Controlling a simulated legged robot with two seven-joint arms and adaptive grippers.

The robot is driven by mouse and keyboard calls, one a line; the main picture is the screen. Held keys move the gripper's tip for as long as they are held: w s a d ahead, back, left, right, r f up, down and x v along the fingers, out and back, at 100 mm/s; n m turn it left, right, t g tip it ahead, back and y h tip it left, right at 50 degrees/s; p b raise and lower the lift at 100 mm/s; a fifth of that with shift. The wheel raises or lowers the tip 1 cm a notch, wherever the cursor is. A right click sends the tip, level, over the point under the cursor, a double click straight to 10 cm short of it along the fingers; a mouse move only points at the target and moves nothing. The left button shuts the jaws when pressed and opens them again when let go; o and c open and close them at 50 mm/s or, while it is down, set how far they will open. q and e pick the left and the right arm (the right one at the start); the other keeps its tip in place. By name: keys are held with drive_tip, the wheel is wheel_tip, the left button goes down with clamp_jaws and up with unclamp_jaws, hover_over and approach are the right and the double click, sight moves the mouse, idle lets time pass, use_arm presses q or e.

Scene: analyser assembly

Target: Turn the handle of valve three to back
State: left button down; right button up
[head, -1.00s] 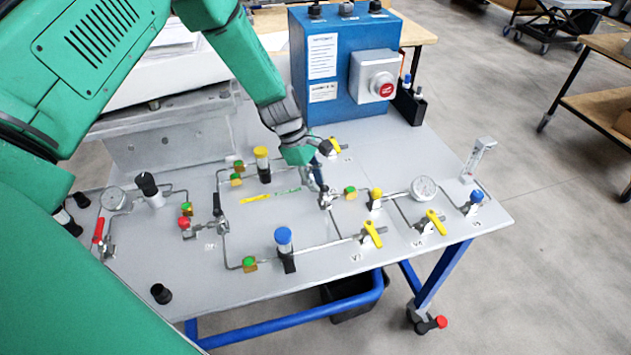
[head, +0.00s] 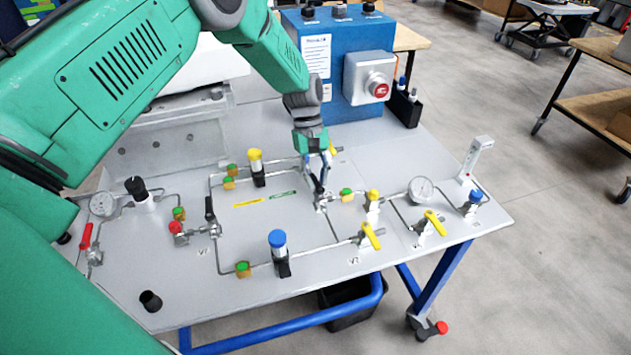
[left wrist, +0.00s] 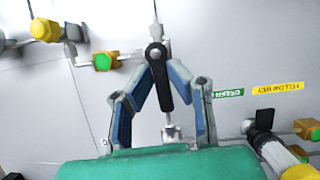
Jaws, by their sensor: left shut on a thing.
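The black handle (head: 320,188) of a valve on the grey panel is partly hidden by my left gripper (head: 317,172) in the head view; I take it as valve three, but its label is not readable. In the left wrist view the black handle (left wrist: 163,88) lies between the blue fingers of my left gripper (left wrist: 157,66). The fingers converge on it near its pivot, shut on it. My right gripper is in neither view.
Close by stand a yellow-capped part (head: 256,166), a blue-capped part (head: 279,252), a gauge (head: 421,189) and yellow-handled valves (head: 371,236). Another black-handled valve (head: 210,210) is to the left. A blue box (head: 335,85) with a red button stands behind.

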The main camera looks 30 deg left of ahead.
use_arm(q)
drive_tip(key=shift+w+r+m, duration=0.15)
drive_tip(key=shift+w+m, duration=0.15)
drive_tip(key=shift+m, duration=0.1)
drive_tip(key=c, duration=1.5)
unclamp_jaws()
drive_tip(key=shift+c, duration=0.2)
drive_tip(key=shift+s, duration=0.1)
drive_tip(key=v, duration=1.1)
drive_tip(key=shift+w+r, duration=0.3)
